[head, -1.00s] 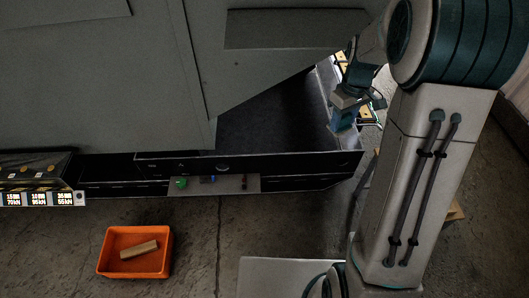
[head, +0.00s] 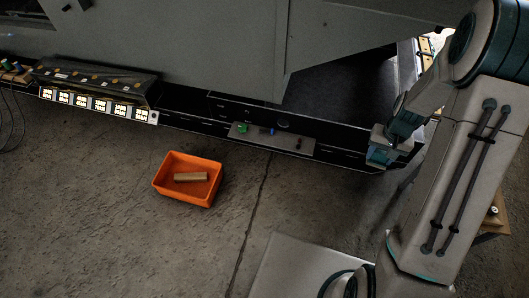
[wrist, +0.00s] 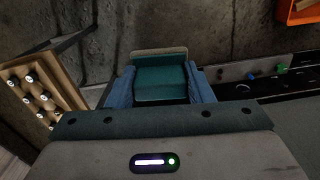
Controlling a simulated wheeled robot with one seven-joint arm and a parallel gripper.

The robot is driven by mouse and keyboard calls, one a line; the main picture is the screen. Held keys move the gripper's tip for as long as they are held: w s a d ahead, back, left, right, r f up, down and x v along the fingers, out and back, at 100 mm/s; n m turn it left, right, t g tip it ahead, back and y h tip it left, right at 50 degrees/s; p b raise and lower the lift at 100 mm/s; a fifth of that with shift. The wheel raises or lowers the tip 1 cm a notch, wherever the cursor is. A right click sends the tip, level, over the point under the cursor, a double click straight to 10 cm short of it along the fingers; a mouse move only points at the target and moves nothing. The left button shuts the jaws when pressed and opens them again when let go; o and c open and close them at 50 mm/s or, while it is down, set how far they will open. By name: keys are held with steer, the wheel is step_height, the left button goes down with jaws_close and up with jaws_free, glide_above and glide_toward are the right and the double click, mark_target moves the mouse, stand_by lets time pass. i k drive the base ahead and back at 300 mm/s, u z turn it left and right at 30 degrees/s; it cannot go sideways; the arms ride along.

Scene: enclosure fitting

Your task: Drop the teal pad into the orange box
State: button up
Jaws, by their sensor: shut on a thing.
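The orange box (head: 187,194) sits on the concrete floor left of centre in the head view, with a tan wooden block (head: 190,177) inside it. A corner of the orange box shows at the top right of the wrist view (wrist: 298,12). My gripper (head: 380,154) is at the right in the head view, beside the right end of the dark enclosure and well to the right of the box. In the wrist view my gripper (wrist: 161,88) has its blue fingers on both sides of the teal pad (wrist: 161,78), shut on it. A tan edge shows along the pad's far side.
A narrow ledge (head: 304,148) with small green and blue parts runs along the enclosure's front. A lit panel (head: 98,104) stands at the upper left. A wooden rack with pale pegs (wrist: 22,82) is at the left in the wrist view. The floor around the box is open.

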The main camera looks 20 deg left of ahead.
mark_target(196, 194)
steer(key=u, duration=1.2)
steer(key=i, duration=1.35)
steer(key=u, duration=0.85)
steer(key=i, duration=0.35)
